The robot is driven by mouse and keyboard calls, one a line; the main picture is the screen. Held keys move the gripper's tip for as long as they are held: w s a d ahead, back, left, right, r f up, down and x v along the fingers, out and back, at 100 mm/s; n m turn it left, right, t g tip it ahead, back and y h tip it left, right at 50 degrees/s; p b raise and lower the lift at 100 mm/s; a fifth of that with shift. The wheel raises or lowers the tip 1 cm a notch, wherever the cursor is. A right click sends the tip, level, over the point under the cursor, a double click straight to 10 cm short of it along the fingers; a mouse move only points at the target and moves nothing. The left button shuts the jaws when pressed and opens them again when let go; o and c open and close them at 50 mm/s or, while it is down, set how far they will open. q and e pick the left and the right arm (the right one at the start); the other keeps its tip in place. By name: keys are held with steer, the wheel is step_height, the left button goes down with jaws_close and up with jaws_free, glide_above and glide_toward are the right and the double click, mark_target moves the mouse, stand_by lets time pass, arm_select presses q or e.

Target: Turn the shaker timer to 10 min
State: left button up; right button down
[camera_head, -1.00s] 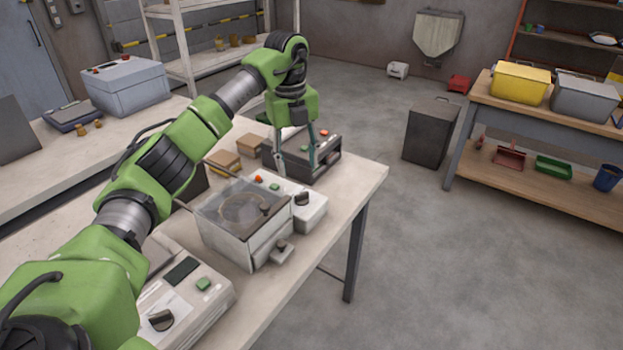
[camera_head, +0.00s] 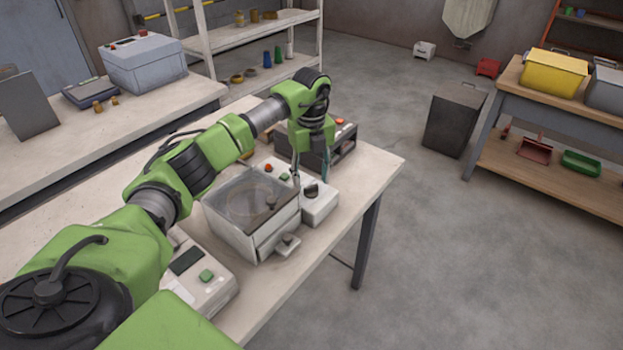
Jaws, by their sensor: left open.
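Any timer marks around the knob are too small to read. My left gripper (camera_head: 311,180) points down with its fingers apart, close over the knob. I cannot tell whether the fingers touch it. My right gripper is out of view.
A dark device with a red button (camera_head: 341,122) stands just behind my left gripper. A white panel with a green button (camera_head: 206,276) lies nearer, partly under my left arm. The front edge of the table (camera_head: 386,172) is close on the right, with open floor beyond.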

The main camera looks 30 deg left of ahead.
arm_select(q)
steer(key=shift+f, duration=0.95)
steer(key=c, duration=1.1)
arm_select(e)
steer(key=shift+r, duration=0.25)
